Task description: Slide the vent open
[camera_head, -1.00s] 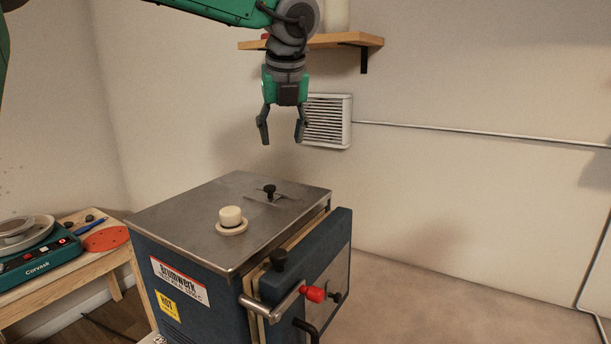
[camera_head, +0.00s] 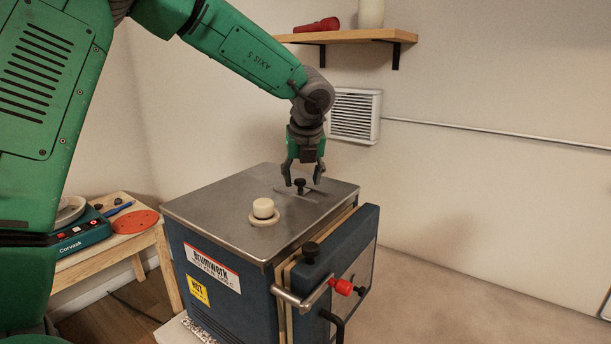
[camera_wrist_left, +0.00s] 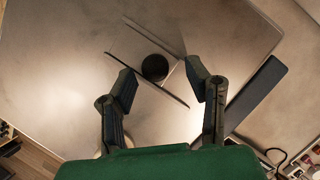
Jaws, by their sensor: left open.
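The vent is a thin metal slide plate (camera_head: 313,193) with a small black knob (camera_head: 299,184) on the kiln's steel top (camera_head: 215,205). My left gripper (camera_head: 303,180) points down over the knob, its two fingers open on either side of it. In the left wrist view the round black knob (camera_wrist_left: 155,68) sits between and slightly beyond the open fingertips (camera_wrist_left: 161,80), with a gap to each. I cannot tell whether the fingertips touch the plate. My right gripper is not in view.
A cream plug (camera_head: 263,208) sits on the kiln top, left of the vent. The kiln door (camera_head: 340,250) has a bar handle and red knob at front right. A wall shelf (camera_head: 350,36) and louvred wall vent (camera_head: 354,116) are behind.

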